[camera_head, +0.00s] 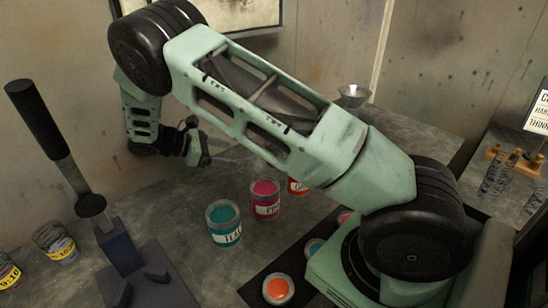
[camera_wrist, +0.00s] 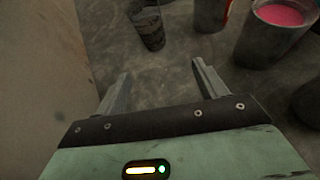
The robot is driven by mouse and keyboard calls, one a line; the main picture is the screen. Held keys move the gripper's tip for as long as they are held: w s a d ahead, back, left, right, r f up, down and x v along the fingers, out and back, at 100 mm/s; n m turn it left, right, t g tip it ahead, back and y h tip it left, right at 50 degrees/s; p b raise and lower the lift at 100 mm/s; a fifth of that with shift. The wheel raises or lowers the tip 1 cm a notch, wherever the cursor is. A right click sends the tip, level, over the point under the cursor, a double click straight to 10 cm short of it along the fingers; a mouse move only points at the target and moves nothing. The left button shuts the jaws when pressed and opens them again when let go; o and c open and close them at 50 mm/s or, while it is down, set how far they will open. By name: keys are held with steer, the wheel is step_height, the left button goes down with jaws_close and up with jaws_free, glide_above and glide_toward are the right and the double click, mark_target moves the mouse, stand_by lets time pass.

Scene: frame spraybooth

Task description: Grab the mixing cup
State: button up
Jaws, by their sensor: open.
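A small grey, see-through-looking cup (camera_wrist: 148,27) with a pale band near its rim stands upright on the bench ahead of my gripper in the wrist view. It looks like the mixing cup, but it is dim and I cannot read any marking. My gripper (camera_wrist: 161,70) is open and empty. The cup is beyond the fingertips, slightly left of the middle of the gap, and not touched. In the head view my gripper (camera_head: 222,160) is low over the back of the bench, pointing right. I cannot make out this cup there; my arm may hide it.
Teal (camera_head: 223,224), pink (camera_head: 265,199) and red-labelled (camera_head: 297,186) paint cans stand in front of my gripper. Yellow-labelled cups (camera_head: 55,241) and a black-handled tool (camera_head: 60,150) are at left. A metal funnel (camera_head: 353,95) stands behind my arm. The wall is close.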

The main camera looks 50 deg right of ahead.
steer(key=shift+w+d+f+h, duration=0.15)
steer(key=shift+w+d+h, duration=0.05)
steer(key=shift+d, duration=0.2)
steer(key=shift+w+d+f+h, duration=0.1)
steer(key=shift+w+d+h, duration=0.1)
steer(key=shift+d, duration=0.2)
steer(key=p+x, duration=0.3)
steer(key=x, duration=0.8)
steer(key=shift+s+d+f+p, duration=0.1)
steer(key=shift+s+d+p, duration=0.2)
steer(key=shift+p, duration=0.05)
steer(key=p+x, duration=0.2)
steer(key=x, duration=0.2)
steer(key=shift+s, duration=0.25)
steer(key=shift+s+d+f+p, duration=0.2)
steer(key=shift+d+p, duration=0.1)
steer(key=shift+d, duration=0.25)
steer(key=c, duration=1.1)
